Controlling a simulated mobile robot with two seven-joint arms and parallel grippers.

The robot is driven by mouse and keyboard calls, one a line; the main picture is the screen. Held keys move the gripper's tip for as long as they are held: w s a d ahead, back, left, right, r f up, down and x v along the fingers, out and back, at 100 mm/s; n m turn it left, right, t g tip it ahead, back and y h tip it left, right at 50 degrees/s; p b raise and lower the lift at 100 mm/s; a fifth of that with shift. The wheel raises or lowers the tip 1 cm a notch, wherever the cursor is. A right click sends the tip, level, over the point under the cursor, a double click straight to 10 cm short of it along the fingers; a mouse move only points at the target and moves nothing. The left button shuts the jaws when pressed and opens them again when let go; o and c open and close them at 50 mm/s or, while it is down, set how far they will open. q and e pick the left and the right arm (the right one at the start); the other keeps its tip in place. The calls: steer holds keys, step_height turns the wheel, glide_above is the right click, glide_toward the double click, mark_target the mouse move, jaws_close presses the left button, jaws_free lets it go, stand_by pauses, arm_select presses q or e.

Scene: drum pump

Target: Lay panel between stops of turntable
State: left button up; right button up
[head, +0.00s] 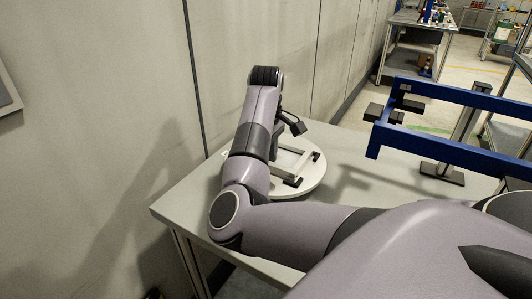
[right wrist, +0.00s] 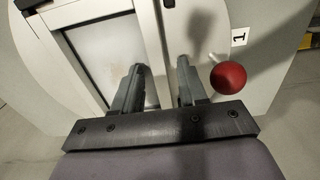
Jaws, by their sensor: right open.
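The round white turntable (head: 312,178) sits on the grey table, with a white-framed panel (head: 287,172) lying on it, partly hidden by my right arm. Dark stops (head: 293,182) show at the panel's edge. In the right wrist view the panel (right wrist: 98,12) has a white frame around a pale grey pane, and a black stop (right wrist: 168,3) shows at the top. My right gripper (right wrist: 160,68) is open, one finger on each side of the panel's right frame bar. I cannot tell whether the fingers touch it. My left gripper is not in view.
A red ball knob (right wrist: 228,78) stands close right of my right fingers, near a label marked 1 (right wrist: 239,37). A blue frame (head: 450,95) with black pads and a grey post (head: 460,135) stands at the table's right. A wall (head: 100,120) rises along the left.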

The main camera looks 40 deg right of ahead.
step_height(320, 180, up, 12)
steer(key=shift+r, duration=0.15)
stand_by(0.4)
stand_by(0.6)
